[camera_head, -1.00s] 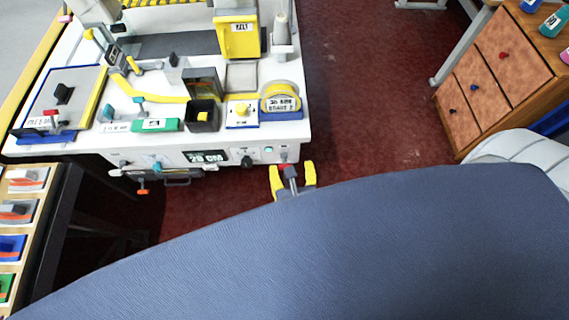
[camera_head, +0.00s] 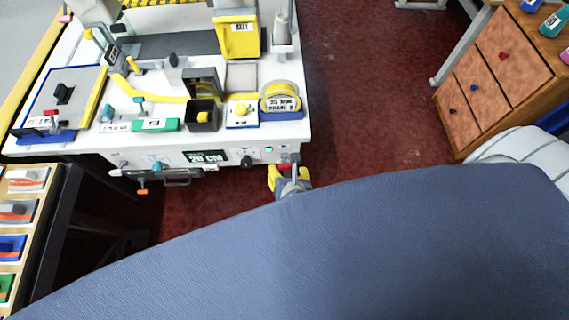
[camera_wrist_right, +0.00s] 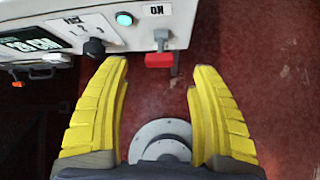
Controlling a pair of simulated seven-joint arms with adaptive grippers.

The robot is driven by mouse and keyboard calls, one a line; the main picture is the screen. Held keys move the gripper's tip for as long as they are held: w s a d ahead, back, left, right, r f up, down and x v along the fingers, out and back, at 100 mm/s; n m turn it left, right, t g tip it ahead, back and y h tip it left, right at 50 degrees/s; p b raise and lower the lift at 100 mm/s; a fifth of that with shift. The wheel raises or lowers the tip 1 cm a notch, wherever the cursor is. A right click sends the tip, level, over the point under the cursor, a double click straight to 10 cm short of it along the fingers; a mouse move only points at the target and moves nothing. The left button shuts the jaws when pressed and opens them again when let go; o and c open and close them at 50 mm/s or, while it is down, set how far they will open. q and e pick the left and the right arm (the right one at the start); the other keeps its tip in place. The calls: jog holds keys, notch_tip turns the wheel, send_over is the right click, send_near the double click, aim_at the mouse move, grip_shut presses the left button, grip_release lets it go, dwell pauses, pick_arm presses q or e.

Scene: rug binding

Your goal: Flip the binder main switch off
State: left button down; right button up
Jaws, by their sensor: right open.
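The white binder table (camera_head: 225,150) has a front panel with small controls. At its right end is the main switch (camera_wrist_right: 160,42), a grey lever with a red block-shaped end (camera_wrist_right: 159,60), below a small label with upside-down letters that look like ON. In the head view the switch is small beside my right gripper (camera_head: 288,173). My right gripper is open and empty, its yellow fingers pointing at the panel. In the right wrist view the fingertips (camera_wrist_right: 158,75) lie either side of the red end; contact cannot be told. My left gripper is not in view.
A lit teal button (camera_wrist_right: 124,19), a black knob (camera_wrist_right: 93,47) and a display (camera_head: 205,157) sit left of the switch. Wooden drawers (camera_head: 500,65) stand at the right. Open red floor (camera_head: 360,100) lies between.

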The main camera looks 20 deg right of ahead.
aim_at(286, 167)
jog(key=shift+x, duration=3.85)
jog(key=shift+d, duration=0.1)
grip_shut()
